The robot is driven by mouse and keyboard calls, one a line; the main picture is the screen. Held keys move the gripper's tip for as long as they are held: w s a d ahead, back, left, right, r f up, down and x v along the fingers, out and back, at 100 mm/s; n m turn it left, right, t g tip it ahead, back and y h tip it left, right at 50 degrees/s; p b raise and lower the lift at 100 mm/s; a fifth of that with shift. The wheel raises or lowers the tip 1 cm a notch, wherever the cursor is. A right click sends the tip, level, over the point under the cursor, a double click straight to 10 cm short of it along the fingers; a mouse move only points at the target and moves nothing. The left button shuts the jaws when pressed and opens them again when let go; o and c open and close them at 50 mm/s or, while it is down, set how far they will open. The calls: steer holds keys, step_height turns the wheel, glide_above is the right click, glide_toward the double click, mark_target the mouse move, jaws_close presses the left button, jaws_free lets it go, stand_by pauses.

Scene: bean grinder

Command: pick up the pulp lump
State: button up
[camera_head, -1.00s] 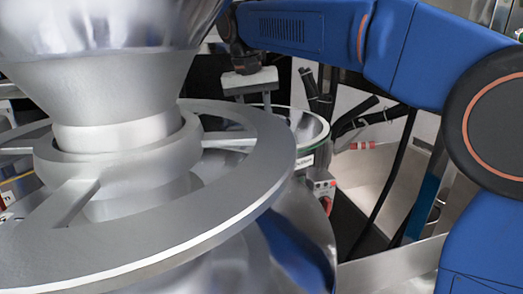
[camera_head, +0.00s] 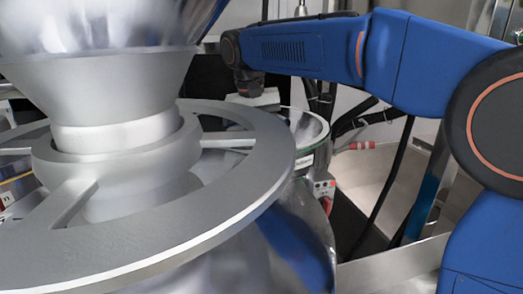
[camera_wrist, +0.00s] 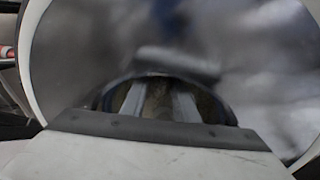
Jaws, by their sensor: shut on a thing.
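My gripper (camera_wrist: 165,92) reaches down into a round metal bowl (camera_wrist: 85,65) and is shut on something. In the wrist view, brownish matter, which I take to be the pulp lump (camera_wrist: 206,104), shows beside the grey fingers inside a dark rounded outline. Blur and the fingers hide most of its shape. In the head view, the gripper body (camera_head: 255,98) is at the bowl's rim (camera_head: 322,137), partly behind the big grey wheel. The fingers and lump are hidden there.
A large grey spoked wheel (camera_head: 270,170) under a metal funnel (camera_head: 100,90) fills the left and stands in front of the bowl. A small box with a red button (camera_head: 325,187) is below the bowl's right side. Black hoses (camera_head: 365,120) hang to the right.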

steer(key=shift+r, duration=0.3)
